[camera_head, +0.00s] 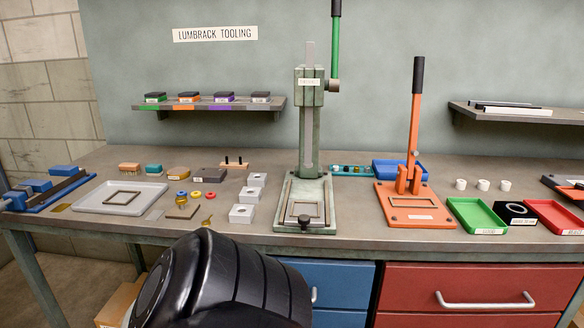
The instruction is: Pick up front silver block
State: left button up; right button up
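Three silver blocks stand in a row on the workbench, left of the green press. The front silver block (241,214) is nearest the bench's front edge and has a dark round mark on its top. The middle silver block (249,195) and the back silver block (257,180) stand behind it, slightly to the right. A black link of my own arm fills the bottom centre of the view, below the blocks, and does not cover them. Neither of my grippers shows in this view.
The green press (307,150) stands right of the blocks, its base close by. Colored rings (195,194), a brown square plate (183,212) and a grey tray (92,204) lie to the left. The orange press (410,180) and green tray (478,216) are farther right.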

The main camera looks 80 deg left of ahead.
aim_at(236, 218)
jog(key=u, duration=2.1)
